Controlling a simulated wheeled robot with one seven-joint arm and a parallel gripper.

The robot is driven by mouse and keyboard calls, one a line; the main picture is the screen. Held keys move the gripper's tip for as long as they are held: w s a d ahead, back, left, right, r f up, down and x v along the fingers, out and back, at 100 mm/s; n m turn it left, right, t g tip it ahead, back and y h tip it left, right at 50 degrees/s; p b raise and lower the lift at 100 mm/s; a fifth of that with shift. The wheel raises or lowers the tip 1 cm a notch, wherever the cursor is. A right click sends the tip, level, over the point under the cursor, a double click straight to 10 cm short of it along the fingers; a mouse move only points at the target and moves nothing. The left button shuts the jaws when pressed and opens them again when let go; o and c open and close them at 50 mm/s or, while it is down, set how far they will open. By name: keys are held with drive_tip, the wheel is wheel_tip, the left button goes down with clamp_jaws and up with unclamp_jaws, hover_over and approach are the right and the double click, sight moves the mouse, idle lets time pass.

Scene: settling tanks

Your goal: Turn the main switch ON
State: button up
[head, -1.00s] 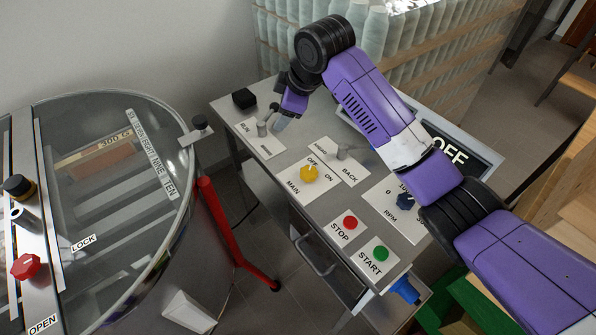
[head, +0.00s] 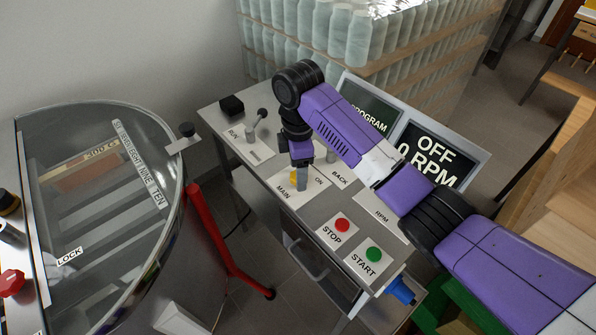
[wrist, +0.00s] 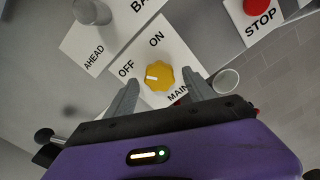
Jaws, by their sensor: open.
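The main switch is a yellow scalloped knob (wrist: 159,77) on a white plate marked MAIN, OFF and ON. Its white pointer line is turned toward the OFF side in the wrist view. In the head view the knob (head: 293,176) is mostly hidden behind my fingers. My gripper (head: 300,182) is above the main plate, pointing down. In the wrist view my gripper (wrist: 161,84) is open, with one finger on each side of the knob and nothing held. Contact with the knob cannot be told.
A red STOP button (head: 342,225) and a green START button (head: 373,255) are nearby on the panel. A lever (head: 255,122) stands on the RUN plate. The display (head: 431,152) reads OFF, 0 RPM. A glass-lidded drum (head: 100,200) stands left.

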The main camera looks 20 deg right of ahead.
drive_tip(key=shift+f, duration=0.5)
drive_tip(key=shift+c, duration=0.4)
clamp_jaws()
